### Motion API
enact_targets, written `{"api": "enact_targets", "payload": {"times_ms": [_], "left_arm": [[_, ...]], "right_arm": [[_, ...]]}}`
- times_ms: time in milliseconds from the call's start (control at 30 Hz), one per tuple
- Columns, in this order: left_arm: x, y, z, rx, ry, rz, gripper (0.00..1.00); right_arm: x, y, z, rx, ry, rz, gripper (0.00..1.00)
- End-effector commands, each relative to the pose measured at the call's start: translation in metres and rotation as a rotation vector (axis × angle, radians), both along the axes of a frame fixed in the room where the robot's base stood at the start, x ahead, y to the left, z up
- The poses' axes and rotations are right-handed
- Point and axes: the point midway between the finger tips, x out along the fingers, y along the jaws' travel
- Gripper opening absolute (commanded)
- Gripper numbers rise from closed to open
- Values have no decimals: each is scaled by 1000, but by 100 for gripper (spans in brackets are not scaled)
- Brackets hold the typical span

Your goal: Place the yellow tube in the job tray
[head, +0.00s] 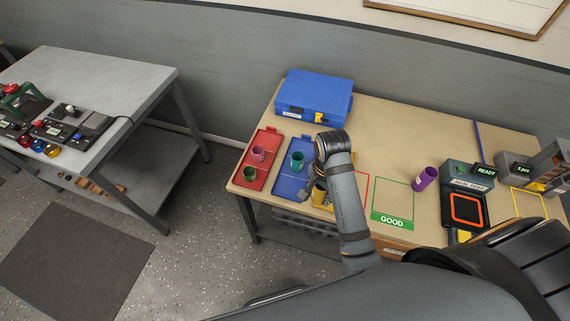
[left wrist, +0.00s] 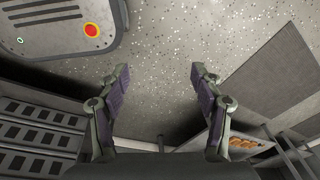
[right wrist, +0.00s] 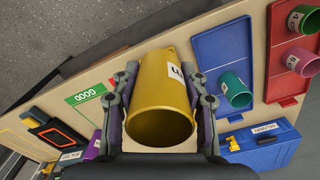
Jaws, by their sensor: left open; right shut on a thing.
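The yellow tube (right wrist: 160,90) is in my right gripper (right wrist: 161,70), one finger on each side, its open end facing the wrist camera. It carries a white label with a dark mark. In the head view the yellow tube (head: 320,196) shows partly behind my right arm, beside the blue tray. The blue tray (head: 283,183) holds a teal tube (head: 297,161). The red tray (head: 254,186), left of it, holds a pink tube (head: 258,154) and a green tube (head: 249,174). I cannot tell which is the job tray. My left gripper (left wrist: 158,78) is open and empty above the floor.
A blue case (head: 314,95) stands behind the trays. A green GOOD outline (head: 393,200), a purple tube (head: 425,178) and a gauge with a READY display (head: 486,170) are to the right. The table behind the GOOD outline is clear. A grey bench (head: 95,80) stands at left.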

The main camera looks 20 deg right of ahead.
Motion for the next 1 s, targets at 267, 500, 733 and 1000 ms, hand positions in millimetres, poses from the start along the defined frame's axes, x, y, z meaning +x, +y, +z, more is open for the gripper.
{"api": "enact_targets", "payload": {"times_ms": [267, 500, 733, 1000], "left_arm": [[-12, -22, -17, -27, 18, 10, 66], [-6, -9, -2, -11, 9, 4, 66], [1, -4, -1, -5, -3, 1, 66], [-1, -14, -2, -17, 0, 5, 66]], "right_arm": [[41, 18, -19, 4, 0, 2, 6], [98, 41, -56, -1, 3, 4, 6], [124, 52, -92, 0, -1, 3, 6], [130, 54, -106, -1, 2, 3, 6]]}}
